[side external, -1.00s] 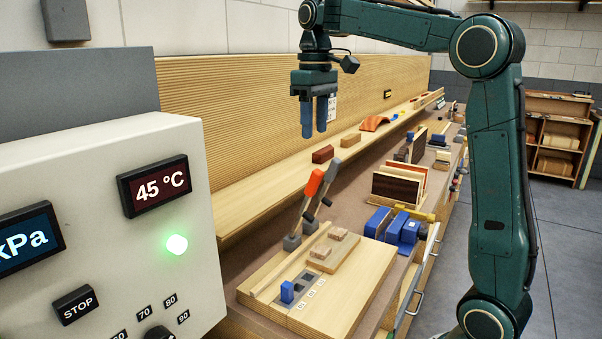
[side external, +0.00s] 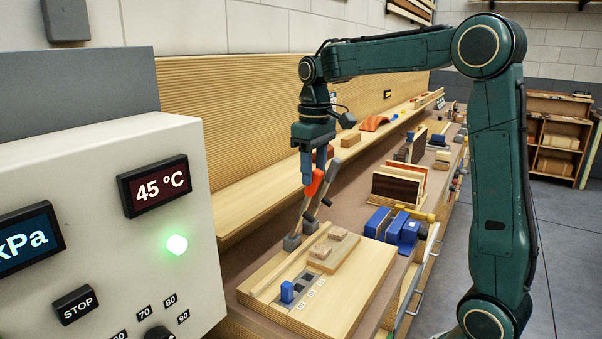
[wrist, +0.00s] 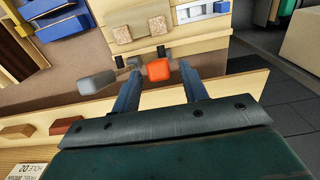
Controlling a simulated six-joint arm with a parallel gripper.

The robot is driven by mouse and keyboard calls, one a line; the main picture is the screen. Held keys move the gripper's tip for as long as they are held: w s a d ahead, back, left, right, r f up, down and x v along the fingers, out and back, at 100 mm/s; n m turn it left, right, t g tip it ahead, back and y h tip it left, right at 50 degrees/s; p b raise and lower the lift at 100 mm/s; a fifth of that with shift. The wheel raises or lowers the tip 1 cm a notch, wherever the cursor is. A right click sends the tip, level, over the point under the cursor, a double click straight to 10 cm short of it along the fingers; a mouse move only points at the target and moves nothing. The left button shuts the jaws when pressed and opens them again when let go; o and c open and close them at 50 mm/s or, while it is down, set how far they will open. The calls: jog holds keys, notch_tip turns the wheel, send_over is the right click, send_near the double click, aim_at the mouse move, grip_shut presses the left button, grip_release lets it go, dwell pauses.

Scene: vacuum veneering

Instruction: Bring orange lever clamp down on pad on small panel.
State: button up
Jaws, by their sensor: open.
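The orange lever clamp (side external: 315,183) stands raised and tilted on the wooden board, with its orange handle up. My gripper (side external: 318,174) is open and pointing down at that handle. In the wrist view the orange handle end (wrist: 158,70) shows between my two fingertips (wrist: 160,74); I cannot tell whether they touch it. The small panel (side external: 343,251) lies on the board with two cork-like pads, one nearer (side external: 320,252) and one farther (side external: 338,233).
A blue block (side external: 287,291) sits at dark recesses near the board's front. Blue clamps (side external: 392,226) and upright panels (side external: 399,184) stand to the right. Reddish-brown blocks (wrist: 66,125) lie on the ledge behind. The control box (side external: 110,220) fills the near left.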

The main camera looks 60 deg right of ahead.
aim_at(314, 195)
jog(key=shift+f, duration=1.9)
grip_shut()
